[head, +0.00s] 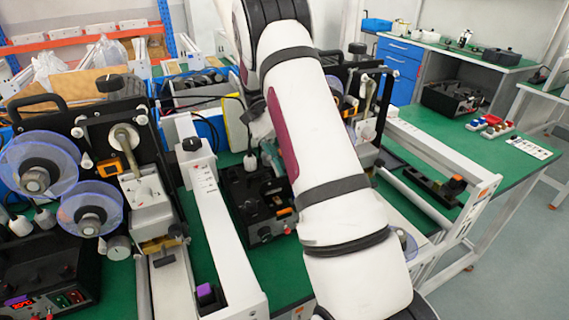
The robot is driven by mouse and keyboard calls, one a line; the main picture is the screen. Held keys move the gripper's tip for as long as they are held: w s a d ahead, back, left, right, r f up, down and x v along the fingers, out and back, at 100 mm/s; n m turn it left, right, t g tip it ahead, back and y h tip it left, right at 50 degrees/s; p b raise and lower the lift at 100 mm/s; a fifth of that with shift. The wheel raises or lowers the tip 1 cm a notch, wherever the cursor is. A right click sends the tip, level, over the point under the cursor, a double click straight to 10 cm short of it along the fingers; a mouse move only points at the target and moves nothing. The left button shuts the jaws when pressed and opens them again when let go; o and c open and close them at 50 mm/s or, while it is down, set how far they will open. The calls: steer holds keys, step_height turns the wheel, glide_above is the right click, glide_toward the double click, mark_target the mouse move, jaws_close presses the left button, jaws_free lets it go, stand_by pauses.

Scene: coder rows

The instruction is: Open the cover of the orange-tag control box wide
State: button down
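The orange-tag control box (257,213) is a black box on the green bench, left of my arm. An orange tag (284,211) shows on its right side, and knobs show on its front. My white arm hides its right part, and I cannot tell how its cover stands. My arm reaches up across the middle of the view and folds back down behind. Dark and grey parts just above the box, beside the arm, look like my gripper (269,156). It is mostly hidden, so its fingers and any contact with the box cannot be made out.
Left of the box stand a long white rail (222,235) with a purple tag and a machine with blue-rimmed reels (38,163). Another black control box (45,275) with a purple tag sits at lower left. A white frame (440,150) stands right of my arm.

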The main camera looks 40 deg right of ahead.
steer(key=c, duration=1.6)
jaws_free()
steer(key=shift+f, duration=0.1)
